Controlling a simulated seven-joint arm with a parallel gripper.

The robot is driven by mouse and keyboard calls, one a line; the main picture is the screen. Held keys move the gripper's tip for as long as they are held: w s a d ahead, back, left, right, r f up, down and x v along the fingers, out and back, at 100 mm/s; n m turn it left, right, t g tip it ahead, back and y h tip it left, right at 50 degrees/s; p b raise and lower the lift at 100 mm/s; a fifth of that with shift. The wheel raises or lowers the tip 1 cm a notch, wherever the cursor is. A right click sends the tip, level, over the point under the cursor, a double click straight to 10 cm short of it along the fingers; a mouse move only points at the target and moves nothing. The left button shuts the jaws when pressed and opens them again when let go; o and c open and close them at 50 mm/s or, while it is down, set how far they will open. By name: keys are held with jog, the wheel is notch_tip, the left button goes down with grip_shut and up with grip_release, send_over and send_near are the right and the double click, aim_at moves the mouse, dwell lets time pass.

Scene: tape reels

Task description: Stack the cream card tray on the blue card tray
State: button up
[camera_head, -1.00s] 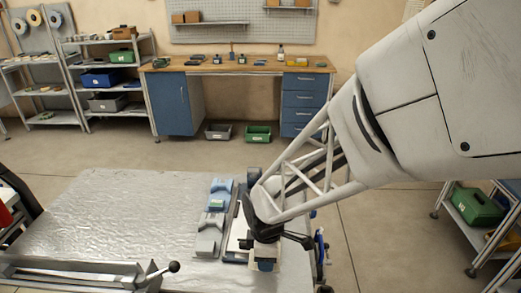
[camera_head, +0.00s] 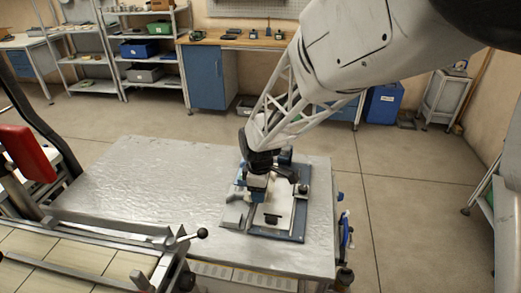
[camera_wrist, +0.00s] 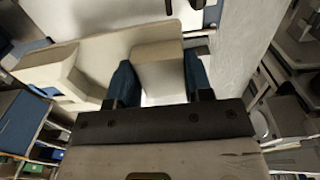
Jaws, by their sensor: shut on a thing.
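In the wrist view, the blue fingers of my gripper (camera_wrist: 158,65) are shut on the raised middle block of the cream card tray (camera_wrist: 105,48). The tray extends to the left from the fingers, with a second raised block at its left end. In the head view, my gripper (camera_head: 257,192) is low over the right part of the metal table, and the cream tray (camera_head: 240,196) shows only in part beside it. The blue card tray is mostly or wholly hidden by my gripper in the head view. I cannot tell whether the two trays touch.
A grey tray (camera_head: 235,214) lies just left of a dark-framed base (camera_head: 283,238) with a pale panel. A rail with a black-knobbed lever (camera_head: 202,233) runs along the near left. The left of the metal table (camera_head: 140,175) is clear.

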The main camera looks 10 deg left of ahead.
jog(key=shift+w, duration=0.1)
dwell(0.3)
jog(key=w+a, duration=0.2)
jog(key=w, duration=0.2)
jog(key=w+a+f, duration=0.1)
jog(key=w+a, duration=0.2)
jog(key=w, duration=0.2)
jog(key=w+a, duration=0.2)
jog(key=w, duration=0.3)
jog(key=shift+a+f, duration=0.25)
jog(key=shift+a, duration=0.05)
jog(key=shift+f, duration=0.15)
jog(key=shift+f, duration=1.75)
jog(key=o, duration=1)
jog(key=shift+r, duration=0.2)
